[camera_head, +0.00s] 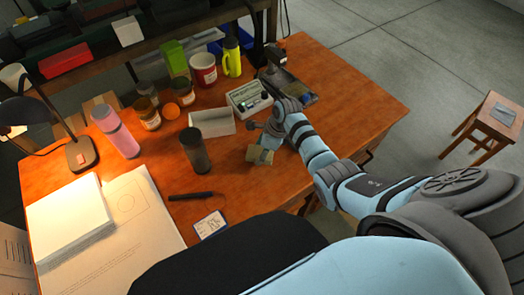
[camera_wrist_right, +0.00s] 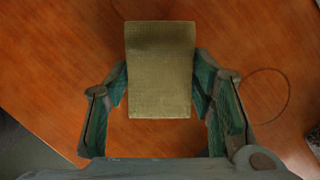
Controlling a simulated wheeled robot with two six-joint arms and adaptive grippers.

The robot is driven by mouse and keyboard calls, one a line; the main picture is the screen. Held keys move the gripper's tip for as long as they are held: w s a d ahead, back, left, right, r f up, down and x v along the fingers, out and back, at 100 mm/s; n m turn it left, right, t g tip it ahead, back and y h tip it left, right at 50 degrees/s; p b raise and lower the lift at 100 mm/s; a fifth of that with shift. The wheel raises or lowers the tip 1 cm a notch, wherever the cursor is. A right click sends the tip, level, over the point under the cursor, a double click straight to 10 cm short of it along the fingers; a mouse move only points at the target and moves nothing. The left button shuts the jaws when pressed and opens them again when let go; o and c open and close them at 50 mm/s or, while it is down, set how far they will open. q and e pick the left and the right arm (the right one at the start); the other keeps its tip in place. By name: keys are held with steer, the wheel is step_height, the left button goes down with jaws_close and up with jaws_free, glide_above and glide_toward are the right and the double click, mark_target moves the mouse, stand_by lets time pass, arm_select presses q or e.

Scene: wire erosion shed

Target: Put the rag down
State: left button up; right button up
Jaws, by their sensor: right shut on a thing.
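The rag is a folded olive-tan cloth (camera_head: 260,155) at the front right part of the wooden table in the head view. In the right wrist view the rag (camera_wrist_right: 160,70) is a flat rectangle between the two fingers. My right gripper (camera_head: 266,143) reaches in from the right and is shut on it; its fingers (camera_wrist_right: 160,88) stand at the rag's left and right sides. I cannot tell whether the rag touches the table top (camera_head: 255,185). My left gripper is not in view.
A black marker (camera_head: 191,196) and a card (camera_head: 210,225) lie in front-left. Bare wood surrounds the rag's front side.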

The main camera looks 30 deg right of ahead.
steer(key=shift+s+f, duration=0.1)
steer(key=shift+f, duration=0.05)
steer(key=o, duration=1)
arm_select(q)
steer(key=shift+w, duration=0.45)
arm_select(e)
steer(key=shift+f, duration=0.1)
arm_select(q)
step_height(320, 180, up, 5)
steer(key=p, duration=0.4)
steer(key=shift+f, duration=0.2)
arm_select(e)
steer(key=v, duration=1.2)
steer(key=shift+r, duration=0.35)
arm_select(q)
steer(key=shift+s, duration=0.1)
arm_select(e)
steer(key=shift+f, duration=0.1)
